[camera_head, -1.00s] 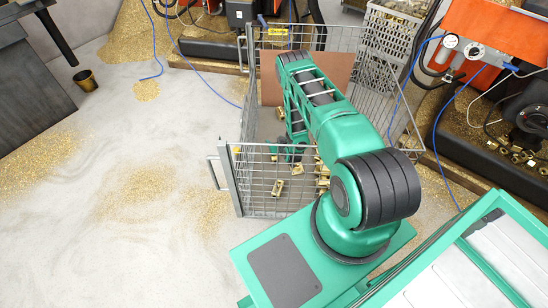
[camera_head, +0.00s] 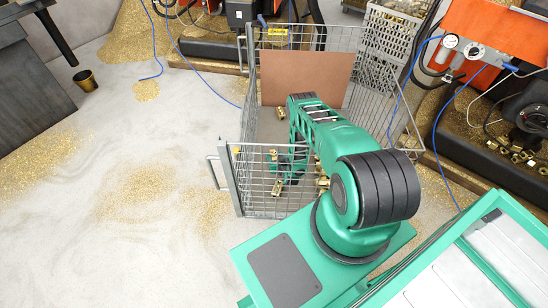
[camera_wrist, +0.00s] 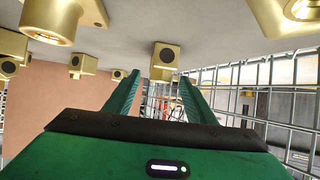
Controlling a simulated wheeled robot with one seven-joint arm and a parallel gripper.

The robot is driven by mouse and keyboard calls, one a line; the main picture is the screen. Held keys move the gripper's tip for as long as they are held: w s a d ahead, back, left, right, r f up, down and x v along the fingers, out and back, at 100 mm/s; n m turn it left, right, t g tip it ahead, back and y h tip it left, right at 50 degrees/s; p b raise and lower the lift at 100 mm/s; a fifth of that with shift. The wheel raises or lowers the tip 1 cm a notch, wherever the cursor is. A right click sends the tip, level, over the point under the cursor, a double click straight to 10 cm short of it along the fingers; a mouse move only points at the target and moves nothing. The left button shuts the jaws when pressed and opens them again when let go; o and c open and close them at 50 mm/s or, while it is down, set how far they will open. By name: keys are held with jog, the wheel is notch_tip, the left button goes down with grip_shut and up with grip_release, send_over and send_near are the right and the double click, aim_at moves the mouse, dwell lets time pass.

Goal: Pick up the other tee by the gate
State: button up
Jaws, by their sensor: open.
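My gripper (camera_head: 285,168) is low inside the wire cage, near its front left corner, partly hidden by mesh and by my arm. In the wrist view my gripper (camera_wrist: 158,78) is open, with two green fingers apart and nothing held between them. A brass tee (camera_wrist: 165,57) with a dark round opening lies just beyond the fingertips, roughly in line with the gap. A brass tee (camera_head: 277,187) also shows in the head view, close to the gripper behind the front mesh. The gate (camera_head: 222,168) with its handle is at the cage's left front corner. I cannot tell if both views show the same tee.
Several other brass pieces lie nearby, including one at the wrist view's upper left (camera_wrist: 52,20) and one at upper right (camera_wrist: 301,9). The cage mesh (camera_wrist: 275,105) runs close along the right. A brown panel (camera_head: 308,78) stands at the cage's back.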

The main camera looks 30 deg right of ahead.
jog(key=shift+x, duration=0.8)
grip_shut()
jog(key=shift+r, duration=0.1)
